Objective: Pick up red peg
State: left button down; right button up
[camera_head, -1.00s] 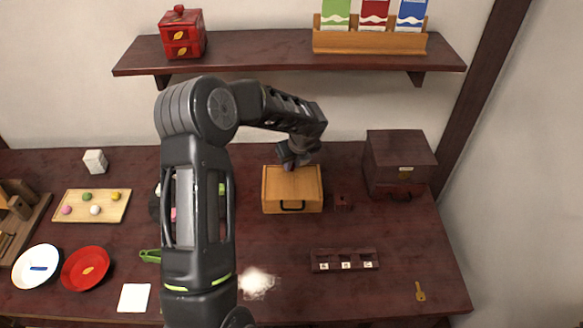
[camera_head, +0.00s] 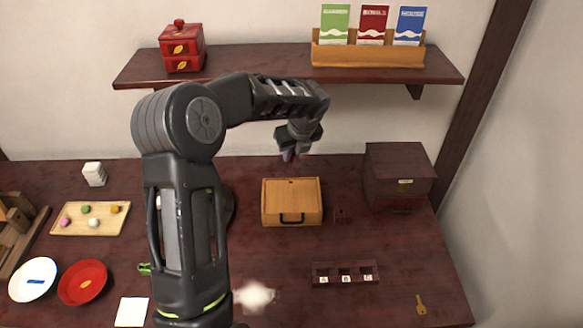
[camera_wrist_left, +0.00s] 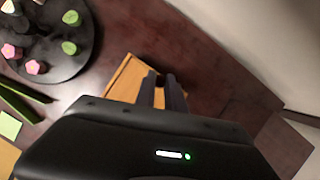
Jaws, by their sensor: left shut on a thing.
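My left gripper (camera_head: 289,155) is raised behind and above the back edge of the wooden box (camera_head: 292,217). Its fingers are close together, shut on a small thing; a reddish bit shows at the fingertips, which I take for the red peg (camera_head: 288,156). Most of the peg is hidden by the fingers. In the left wrist view the gripper's fingers (camera_wrist_left: 163,88) stand in front of the orange-brown box (camera_wrist_left: 125,80), and the peg is not clear there. The box is closed, with a dark handle on its front. My right gripper is not in view.
A dark chest (camera_head: 398,175) stands right of the box. A small slotted rack (camera_head: 345,280) and a key (camera_head: 420,304) lie nearer the front. The shelf (camera_head: 290,68) overhangs behind. In the left wrist view a dark round tray (camera_wrist_left: 50,62) holds coloured sweets.

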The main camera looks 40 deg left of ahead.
pick_arm(q)
notch_tip(320, 180, up, 9)
jog(key=shift+r, duration=0.1)
dwell(0.7)
